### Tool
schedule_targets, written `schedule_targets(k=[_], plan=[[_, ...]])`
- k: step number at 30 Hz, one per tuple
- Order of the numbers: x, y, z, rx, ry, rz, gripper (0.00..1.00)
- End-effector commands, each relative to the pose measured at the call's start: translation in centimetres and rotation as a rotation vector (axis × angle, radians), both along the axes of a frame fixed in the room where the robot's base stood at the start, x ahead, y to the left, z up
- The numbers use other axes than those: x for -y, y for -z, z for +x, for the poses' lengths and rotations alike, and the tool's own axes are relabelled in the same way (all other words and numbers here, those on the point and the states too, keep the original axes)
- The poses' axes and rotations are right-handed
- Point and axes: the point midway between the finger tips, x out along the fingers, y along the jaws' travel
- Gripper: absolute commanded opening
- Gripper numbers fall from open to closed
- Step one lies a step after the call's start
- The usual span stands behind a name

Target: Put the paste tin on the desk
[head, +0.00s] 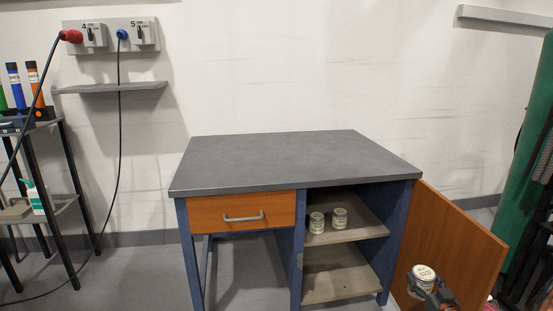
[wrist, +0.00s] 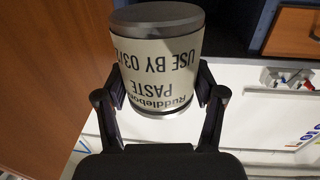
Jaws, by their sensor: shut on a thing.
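The paste tin (wrist: 160,65) is a cream tin with a dark cap, and its label reads "PASTE" upside down in the wrist view. My gripper (wrist: 160,95) is shut on it, one finger on each side. In the head view the held tin (head: 424,279) is at the lower right, in front of the open cabinet door, with my gripper (head: 432,293) partly cut off by the frame edge. The desk (head: 290,160) has a bare grey top, which lies above and to the left of my gripper.
Two similar tins (head: 317,222) (head: 340,218) stand on the upper shelf (head: 358,230) inside the desk. The orange door (head: 455,235) stands open at the right. The drawer (head: 240,212) is shut. A black rack (head: 60,190) stands at the left.

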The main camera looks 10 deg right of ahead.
Motion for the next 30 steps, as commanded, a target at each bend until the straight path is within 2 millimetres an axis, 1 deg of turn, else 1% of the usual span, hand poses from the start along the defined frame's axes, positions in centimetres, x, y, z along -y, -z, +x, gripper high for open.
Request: schedule_targets(k=[1, 3, 11, 17, 21, 26, 30], plan=[[-0.5, -0.8, 1.2, 0.007, -0.005, -0.003, 0.2], [-1.0, -1.6, 2.6, 0.008, -0.004, -0.003, 0.2], [-3.5, -4.4, 7.3, 0.008, -0.001, -0.002, 0.2], [-6.0, -6.6, 10.7, 0.009, 0.0, -0.003, 0.2], [-8.1, -8.1, 12.9, 0.006, -0.002, -0.001, 0.2], [-10.9, -10.0, 15.1, 0.008, -0.006, -0.001, 0.2], [-13.6, -11.4, 16.9, 0.004, -0.013, 0.0, 0.2]])
